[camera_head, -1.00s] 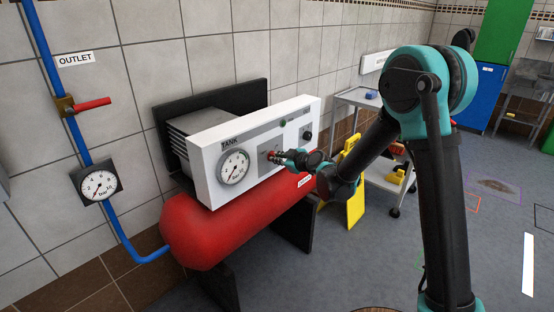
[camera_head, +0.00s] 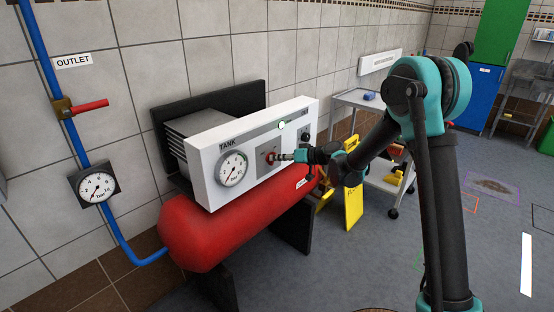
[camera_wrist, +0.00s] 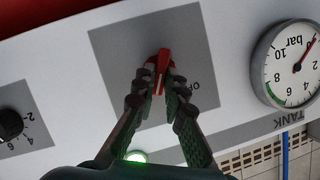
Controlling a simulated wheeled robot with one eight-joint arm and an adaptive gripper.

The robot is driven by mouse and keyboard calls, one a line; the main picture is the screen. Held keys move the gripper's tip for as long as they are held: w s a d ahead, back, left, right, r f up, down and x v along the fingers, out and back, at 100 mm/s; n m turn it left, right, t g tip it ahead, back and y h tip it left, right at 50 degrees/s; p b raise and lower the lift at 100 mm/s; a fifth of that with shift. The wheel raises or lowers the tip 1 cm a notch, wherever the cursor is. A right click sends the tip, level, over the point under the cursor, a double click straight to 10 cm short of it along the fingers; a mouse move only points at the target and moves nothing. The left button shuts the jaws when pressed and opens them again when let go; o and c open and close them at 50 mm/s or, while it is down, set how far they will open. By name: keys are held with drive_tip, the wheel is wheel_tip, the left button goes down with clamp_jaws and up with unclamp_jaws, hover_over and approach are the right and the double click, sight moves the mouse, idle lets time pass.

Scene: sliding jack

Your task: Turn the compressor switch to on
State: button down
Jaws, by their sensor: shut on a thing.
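The red compressor switch (camera_head: 270,157) sits on a grey plate on the white panel (camera_head: 204,160), right of the TANK gauge (camera_head: 232,169). In the wrist view the switch (camera_wrist: 162,66) is between my fingertips, its handle slanted slightly. My gripper (camera_wrist: 160,80) is shut on it, and my gripper (camera_head: 278,157) reaches it from the right in the head view. A partly hidden label beginning "OF" is beside the switch. A round lamp (camera_head: 282,125) above is lit bright green-white, and the lamp (camera_wrist: 136,156) also glows in the wrist view.
The red tank (camera_head: 192,233) lies below the panel. A black knob (camera_wrist: 10,124) sits on the panel beyond the switch plate. A grey trolley (camera_head: 357,99) and a yellow floor sign (camera_head: 353,204) stand behind my arm. The outlet pipe's red lever (camera_head: 90,107) is at left.

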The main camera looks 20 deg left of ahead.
drive_tip(key=shift+w+d+f+m+g+y, duration=0.1)
drive_tip(key=shift+m+g+y, duration=0.25)
drive_tip(key=shift+m, duration=0.25)
drive_tip(key=shift+f+m+g+y, duration=0.1)
drive_tip(key=shift+m+g+y, duration=0.2)
drive_tip(key=shift+m, duration=0.3)
drive_tip(key=c, duration=1.6)
unclamp_jaws()
drive_tip(key=v, duration=1.2)
drive_tip(key=shift+w+r, duration=0.1)
